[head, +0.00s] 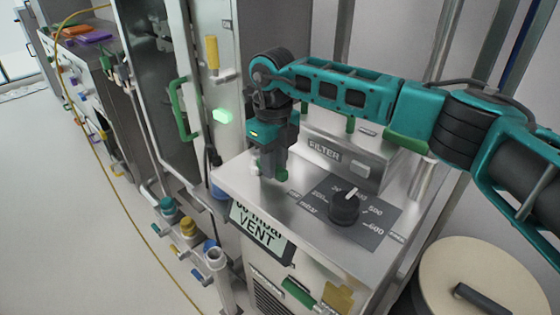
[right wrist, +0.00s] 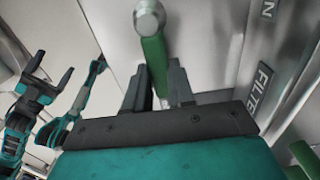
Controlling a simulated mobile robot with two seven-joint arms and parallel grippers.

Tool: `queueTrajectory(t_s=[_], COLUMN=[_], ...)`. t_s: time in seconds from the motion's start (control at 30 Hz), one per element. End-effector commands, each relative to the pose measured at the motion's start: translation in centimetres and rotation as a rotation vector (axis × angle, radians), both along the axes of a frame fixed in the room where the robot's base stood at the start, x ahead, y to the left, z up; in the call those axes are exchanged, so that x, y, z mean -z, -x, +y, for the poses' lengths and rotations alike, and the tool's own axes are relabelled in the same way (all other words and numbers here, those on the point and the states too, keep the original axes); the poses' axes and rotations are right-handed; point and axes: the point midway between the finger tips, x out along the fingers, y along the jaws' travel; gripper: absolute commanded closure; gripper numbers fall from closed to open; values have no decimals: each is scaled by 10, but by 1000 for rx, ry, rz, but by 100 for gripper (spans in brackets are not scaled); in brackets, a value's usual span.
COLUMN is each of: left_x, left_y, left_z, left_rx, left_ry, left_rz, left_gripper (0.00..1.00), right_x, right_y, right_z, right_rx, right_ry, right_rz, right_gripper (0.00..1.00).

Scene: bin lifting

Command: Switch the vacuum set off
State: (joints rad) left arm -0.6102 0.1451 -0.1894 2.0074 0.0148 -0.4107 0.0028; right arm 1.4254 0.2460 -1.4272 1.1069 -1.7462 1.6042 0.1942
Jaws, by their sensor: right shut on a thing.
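The vacuum set (head: 235,182) is a brushed metal box with a black knob (head: 344,207) on a dark dial plate. Its tilted display (head: 262,232) reads "VENT" under a partly hidden mbar figure. My right gripper (head: 270,170) points down at the top left of the box. In the right wrist view, its fingers (right wrist: 160,85) are shut on a green lever (right wrist: 153,52) with a round metal end. The gripper mostly hides this lever in the head view. My left gripper (right wrist: 45,88) shows only in the right wrist view, open and empty, away from the set.
A raised block labelled FILTER (head: 325,151) stands just behind the dial. A tall cabinet with a green handle (head: 183,110) is to the left. Coloured pipe valves (head: 188,228) stand at front left. A round beige lid (head: 485,270) is at lower right. The left floor is open.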

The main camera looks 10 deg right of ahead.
Motion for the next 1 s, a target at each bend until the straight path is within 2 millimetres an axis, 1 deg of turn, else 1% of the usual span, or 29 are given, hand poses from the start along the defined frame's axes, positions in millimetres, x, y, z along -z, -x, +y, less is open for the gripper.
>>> queueTrajectory(t_s=[0.27, 0.3, 0.53, 0.77, 0.83, 0.93, 1.0], left_x=[-1, -1, -1, -1, -1, -2, -3], left_y=[0, -1, -1, -1, -1, -1, -1], left_z=[-1, -1, -1, -1, 0, 0, 0], left_rx=[1, 1, 1, 2, 2, 2, 2], left_ry=[1, 0, 0, 0, 0, -1, -1], left_rz=[-2, -2, -3, -4, -4, -4, -4], left_gripper=[17, 17, 17, 17, 17, 17, 17], right_x=[-1, -1, 0, 0, -3, -14, -26], right_y=[0, 0, 0, 0, 0, -1, -1], right_z=[1, 1, 1, 0, 0, 0, 0], right_rx=[9, 9, 5, 4, 4, 4, 3], right_ry=[-4, -4, -2, -1, -1, -2, -2], right_rz=[0, 0, 0, 0, 0, -2, -5], right_gripper=[100, 74, 52, 51, 51, 51, 51])
